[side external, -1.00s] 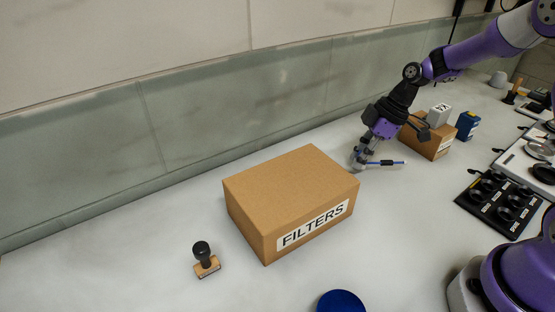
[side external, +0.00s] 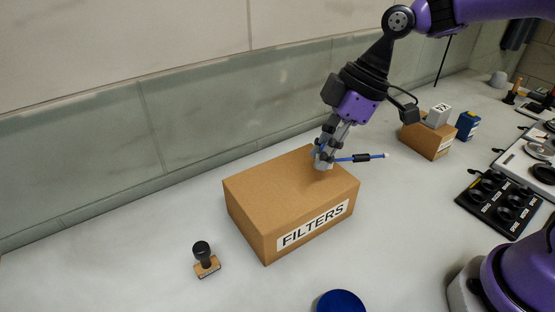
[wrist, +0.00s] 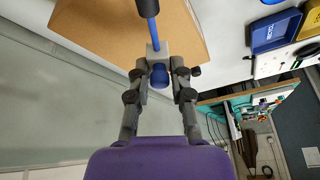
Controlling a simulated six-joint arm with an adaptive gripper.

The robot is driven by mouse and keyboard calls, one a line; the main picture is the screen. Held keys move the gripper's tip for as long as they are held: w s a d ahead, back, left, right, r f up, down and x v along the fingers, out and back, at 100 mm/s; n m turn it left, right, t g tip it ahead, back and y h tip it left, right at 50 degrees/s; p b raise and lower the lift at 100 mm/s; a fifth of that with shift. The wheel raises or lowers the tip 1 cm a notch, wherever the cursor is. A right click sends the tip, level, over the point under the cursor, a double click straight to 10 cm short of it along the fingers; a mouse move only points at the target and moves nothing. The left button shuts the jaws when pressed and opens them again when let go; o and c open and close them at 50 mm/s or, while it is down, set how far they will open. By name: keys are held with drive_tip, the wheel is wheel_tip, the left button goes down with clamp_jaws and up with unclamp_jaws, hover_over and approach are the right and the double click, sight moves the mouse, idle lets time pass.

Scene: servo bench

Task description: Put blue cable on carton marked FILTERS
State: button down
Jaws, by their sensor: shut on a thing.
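The blue cable (side external: 345,159) has a black sleeve and a pale tip. It sticks out to the right from my gripper (side external: 323,163). In the wrist view the blue cable (wrist: 153,32) runs up from between the fingers of my gripper (wrist: 159,72), which is shut on it. The carton marked FILTERS (side external: 285,194) is a closed brown box with a white label on its front. My gripper is over the back right part of its top. In the wrist view the carton (wrist: 100,25) lies beyond the fingers. I cannot tell whether the cable touches the top.
A stamp (side external: 206,262) stands left of the carton, and a blue round thing (side external: 341,302) lies in front. A smaller carton (side external: 428,138) with a white box (side external: 438,115) on it, a blue container (side external: 467,125) and a black tray (side external: 498,203) are to the right. The carton's top looks otherwise clear.

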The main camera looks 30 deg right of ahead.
drive_tip(key=s+a+r+n+g, duration=0.1)
drive_tip(key=s+a+r+n, duration=0.15)
drive_tip(key=a, duration=0.45)
drive_tip(key=s+a+r+n, duration=0.2)
drive_tip(key=s+a+r, duration=0.2)
drive_tip(key=a, duration=0.3)
hover_over(259, 196)
drive_tip(key=d, duration=0.1)
drive_tip(key=shift+n+g, duration=0.3)
drive_tip(key=shift+n, duration=0.05)
drive_tip(key=f, duration=0.6)
drive_tip(key=shift+s+d+f, duration=0.1)
drive_tip(key=shift+d+f, duration=0.1)
drive_tip(key=shift+f, duration=2.1)
drive_tip(key=shift+f, duration=0.1)
drive_tip(key=c, duration=0.8)
unclamp_jaws()
